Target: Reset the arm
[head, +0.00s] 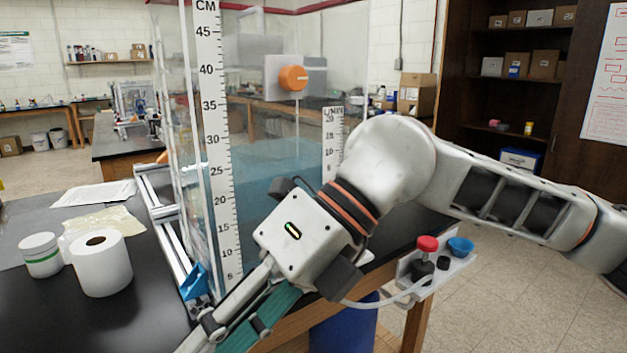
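My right arm comes in from the right, grey with orange and black rings at the wrist. My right gripper (232,325) points down and left in front of a clear water tank (262,150). Its finger ends run to the bottom edge of the view, so I cannot tell whether it is open or shut. A teal strip (268,318) shows beside and behind its fingers; I cannot tell whether it is held. My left gripper is not in view.
The tank carries a centimetre scale (212,130) and an orange knob (293,78). A paper roll (101,265) and a white jar (40,256) stand on the black table at left. A small shelf (432,280) with red and blue caps sits below my arm.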

